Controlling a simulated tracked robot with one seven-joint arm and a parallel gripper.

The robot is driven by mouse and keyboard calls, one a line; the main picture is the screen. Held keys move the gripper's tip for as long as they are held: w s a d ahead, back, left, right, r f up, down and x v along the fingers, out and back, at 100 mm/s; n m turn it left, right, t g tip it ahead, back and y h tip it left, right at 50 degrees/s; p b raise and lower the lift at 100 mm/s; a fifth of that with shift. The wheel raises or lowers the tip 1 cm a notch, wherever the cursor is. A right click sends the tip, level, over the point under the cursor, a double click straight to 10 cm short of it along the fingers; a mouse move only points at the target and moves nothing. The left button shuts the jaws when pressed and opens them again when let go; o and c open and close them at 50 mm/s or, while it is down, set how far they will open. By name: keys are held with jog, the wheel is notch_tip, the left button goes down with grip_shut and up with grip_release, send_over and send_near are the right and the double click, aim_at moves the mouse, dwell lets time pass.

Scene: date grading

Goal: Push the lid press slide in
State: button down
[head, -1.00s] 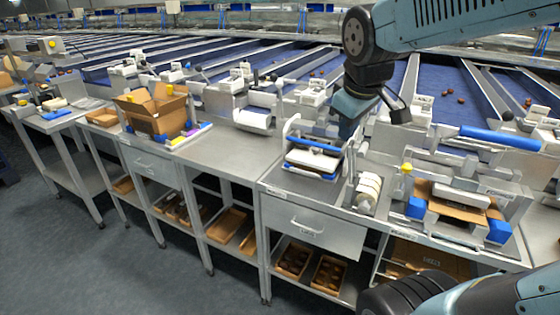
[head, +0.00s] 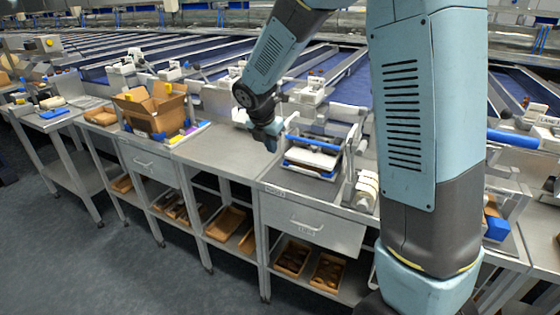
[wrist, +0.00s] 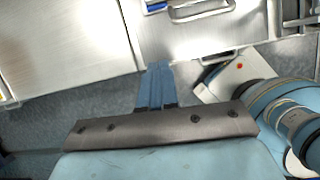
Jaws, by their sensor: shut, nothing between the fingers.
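The lid press (head: 312,158) stands on the steel bench, left of my upper arm in the head view. It has a white and dark tray-like slide in a blue frame, with a blue bar across it. I cannot tell how far in the slide sits. My gripper (head: 272,143) points down over the bench just left of the press, apart from it. In the wrist view its fingers (wrist: 156,85) are together and hold nothing. A blue corner, probably of the press, shows at the top edge of the wrist view.
White rollers (head: 366,190) stand right of the press. A drawer (head: 308,222) is below it. An open cardboard box (head: 155,108) stands further left, and the bench between (head: 215,150) is clear. My arm hides much of the right side.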

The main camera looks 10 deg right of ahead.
jog(key=f, duration=0.1)
send_near(283, 168)
jog(key=shift+n, duration=0.4)
jog(key=f, duration=0.1)
jog(key=s+a+f, duration=0.1)
jog(key=f, duration=0.3)
jog(key=shift+s+a, duration=0.2)
jog(key=shift+s, duration=0.15)
jog(key=shift+w+d+r, duration=0.15)
jog(key=shift+w+d, duration=0.6)
jog(key=shift+w, duration=0.3)
jog(key=shift+w+d, duration=0.4)
jog(key=shift+w, duration=0.2)
